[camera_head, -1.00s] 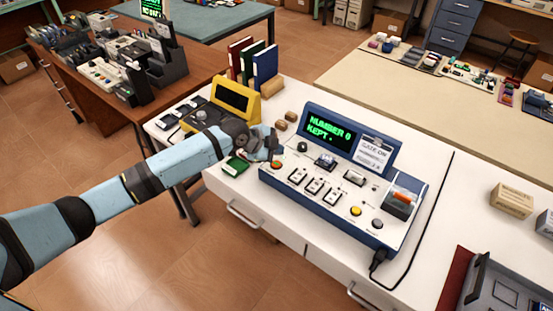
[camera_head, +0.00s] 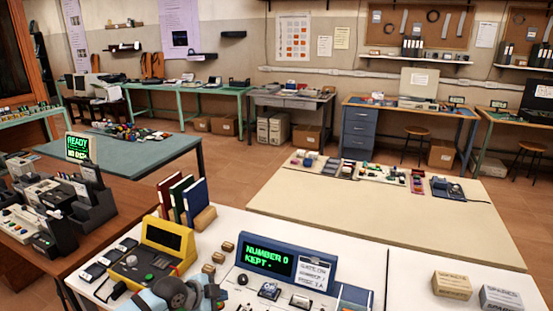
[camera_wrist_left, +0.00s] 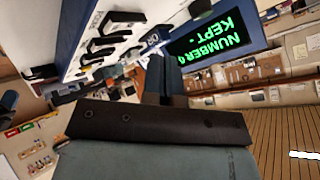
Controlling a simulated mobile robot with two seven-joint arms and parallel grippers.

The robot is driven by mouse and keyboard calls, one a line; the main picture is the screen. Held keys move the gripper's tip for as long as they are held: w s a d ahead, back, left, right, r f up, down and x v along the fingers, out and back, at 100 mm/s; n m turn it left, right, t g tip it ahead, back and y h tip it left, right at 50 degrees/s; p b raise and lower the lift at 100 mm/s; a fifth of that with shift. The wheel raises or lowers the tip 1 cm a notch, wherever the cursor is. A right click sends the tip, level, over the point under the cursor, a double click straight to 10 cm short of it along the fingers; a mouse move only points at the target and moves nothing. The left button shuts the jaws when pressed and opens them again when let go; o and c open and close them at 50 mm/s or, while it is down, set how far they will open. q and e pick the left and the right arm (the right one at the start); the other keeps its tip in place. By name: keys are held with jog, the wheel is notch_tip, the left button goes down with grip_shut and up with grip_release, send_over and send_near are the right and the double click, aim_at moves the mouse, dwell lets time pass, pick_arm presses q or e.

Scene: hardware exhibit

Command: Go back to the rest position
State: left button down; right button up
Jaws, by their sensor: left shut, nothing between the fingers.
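My left gripper (camera_head: 214,293) shows at the bottom of the head view, its light blue arm coming in from below. It is close to the front left of the blue console (camera_head: 290,256), whose screen reads "NUMBER 0 KEPT". In the left wrist view the dark fingers (camera_wrist_left: 162,78) are together with nothing between them. The console screen (camera_wrist_left: 205,45) appears there tilted and turned over. Whether the gripper touches the console cannot be told. My right gripper is not in view.
A yellow device (camera_head: 163,248) stands left of the console, with small wooden blocks (camera_head: 218,257) between them. Books (camera_head: 186,199) stand behind. Two boxes (camera_head: 452,286) sit at the right on the white table. The beige table (camera_head: 375,212) beyond has a clear front.

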pick_arm(q)
jog(key=s+a+f+n+t+y+p, duration=0.1)
jog(key=s+n, duration=0.6)
jog(key=s, duration=0.8)
jog(key=s+a+f+n+t+y+p, duration=0.1)
jog(key=s+n, duration=0.5)
jog(key=s, duration=1)
notch_tip(320, 180, down, 4)
jog(key=t+y+p, duration=0.1)
jog(key=t+p, duration=0.1)
jog(key=p, duration=0.1)
jog(key=shift+s+a+r+n, duration=0.15)
jog(key=shift+s+a+n, duration=0.1)
jog(key=shift+n, duration=0.15)
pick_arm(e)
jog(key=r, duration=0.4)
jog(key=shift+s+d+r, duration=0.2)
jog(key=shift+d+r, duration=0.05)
pick_arm(q)
jog(key=shift+d, duration=0.1)
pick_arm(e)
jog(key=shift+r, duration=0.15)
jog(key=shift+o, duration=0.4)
